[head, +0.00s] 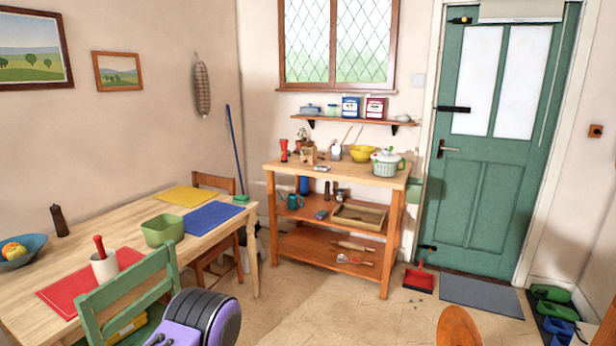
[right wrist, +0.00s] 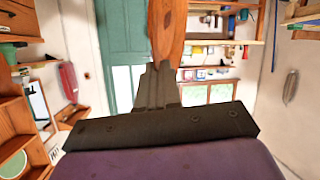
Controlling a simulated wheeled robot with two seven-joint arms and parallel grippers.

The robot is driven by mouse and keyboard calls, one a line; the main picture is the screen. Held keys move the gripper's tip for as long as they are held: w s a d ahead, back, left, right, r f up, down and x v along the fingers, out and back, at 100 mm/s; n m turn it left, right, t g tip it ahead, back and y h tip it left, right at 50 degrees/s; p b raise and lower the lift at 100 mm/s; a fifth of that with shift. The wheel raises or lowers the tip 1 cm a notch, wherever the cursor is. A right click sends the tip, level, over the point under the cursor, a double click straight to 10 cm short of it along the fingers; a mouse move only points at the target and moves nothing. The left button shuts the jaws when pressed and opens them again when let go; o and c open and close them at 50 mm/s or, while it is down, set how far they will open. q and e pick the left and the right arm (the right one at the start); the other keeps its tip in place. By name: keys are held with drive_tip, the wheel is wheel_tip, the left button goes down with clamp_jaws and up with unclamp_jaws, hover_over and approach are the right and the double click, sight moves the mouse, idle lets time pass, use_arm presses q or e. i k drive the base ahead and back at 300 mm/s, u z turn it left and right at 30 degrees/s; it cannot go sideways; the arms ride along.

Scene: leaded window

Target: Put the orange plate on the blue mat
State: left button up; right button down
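The blue mat (head: 214,218) lies flat on the light wooden table (head: 188,262), near its right end, and its top is bare. An orange-brown, rounded piece with a wood-like look, which I take for the orange plate (head: 459,329), shows at the bottom edge of the head view, partly cut off. It also shows in the right wrist view (right wrist: 168,32), rising from the fingertips of my right gripper (right wrist: 158,82), which is shut on it. The right gripper is out of the head view. My left gripper is in neither view; only part of my left arm shows.
The table also holds a green box (head: 163,230), a yellow mat (head: 185,199), a red mat (head: 75,290) with a white crock (head: 105,267), and a blue bowl (head: 18,252). A green chair (head: 128,285) stands at its front. Open floor lies before the wooden shelf unit (head: 340,175).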

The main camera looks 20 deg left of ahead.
sight(208, 216)
drive_tip(key=z, duration=0.05)
drive_tip(key=i, duration=1.6)
drive_tip(key=u, duration=1.05)
drive_tip(key=i, duration=1.1)
drive_tip(key=u, duration=1.65)
drive_tip(key=i, duration=0.75)
drive_tip(key=u, duration=0.05)
